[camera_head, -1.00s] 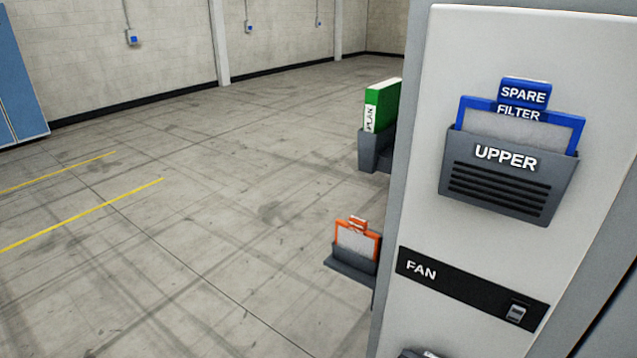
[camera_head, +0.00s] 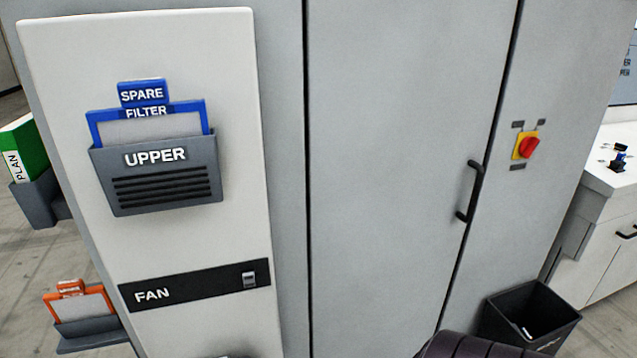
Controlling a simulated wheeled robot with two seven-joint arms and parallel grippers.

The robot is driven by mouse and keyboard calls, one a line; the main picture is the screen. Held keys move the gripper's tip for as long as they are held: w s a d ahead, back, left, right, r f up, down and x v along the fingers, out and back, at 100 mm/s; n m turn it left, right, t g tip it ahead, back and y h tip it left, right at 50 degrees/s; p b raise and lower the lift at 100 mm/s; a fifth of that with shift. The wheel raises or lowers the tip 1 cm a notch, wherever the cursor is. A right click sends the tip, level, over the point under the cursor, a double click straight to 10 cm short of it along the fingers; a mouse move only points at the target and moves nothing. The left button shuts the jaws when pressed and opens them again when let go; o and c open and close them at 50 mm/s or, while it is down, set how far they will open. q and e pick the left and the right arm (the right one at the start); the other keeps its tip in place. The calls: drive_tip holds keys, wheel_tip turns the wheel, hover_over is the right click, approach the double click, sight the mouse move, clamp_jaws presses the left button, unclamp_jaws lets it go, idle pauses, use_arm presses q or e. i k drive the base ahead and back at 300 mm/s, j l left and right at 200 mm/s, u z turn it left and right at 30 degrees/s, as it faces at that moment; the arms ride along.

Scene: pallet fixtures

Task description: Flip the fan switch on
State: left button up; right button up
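The fan switch (camera_head: 249,280) is a small grey rocker at the right end of a black strip labelled FAN (camera_head: 185,288). The strip is on the lower part of a white panel on the cabinet's left side. The switch is too small to tell which way it is set. Neither gripper shows in the head view. A dark rounded part at the bottom edge, right of centre, appears to be part of my own arm.
Above the strip, an UPPER holder (camera_head: 165,180) carries a blue-framed spare filter (camera_head: 150,122). A grey cabinet door (camera_head: 400,150) has a black handle (camera_head: 470,190). A red rotary knob (camera_head: 529,147), black bin (camera_head: 530,315) and white console (camera_head: 610,185) stand right.

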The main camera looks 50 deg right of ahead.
sight(249, 281)
drive_tip(key=j+z, duration=0.1)
drive_tip(key=z, duration=1.6)
drive_tip(key=k+j+z, duration=0.25)
drive_tip(key=k, duration=0.15)
drive_tip(key=k+j+z, duration=0.25)
drive_tip(key=k, duration=0.15)
drive_tip(key=l, duration=0.1)
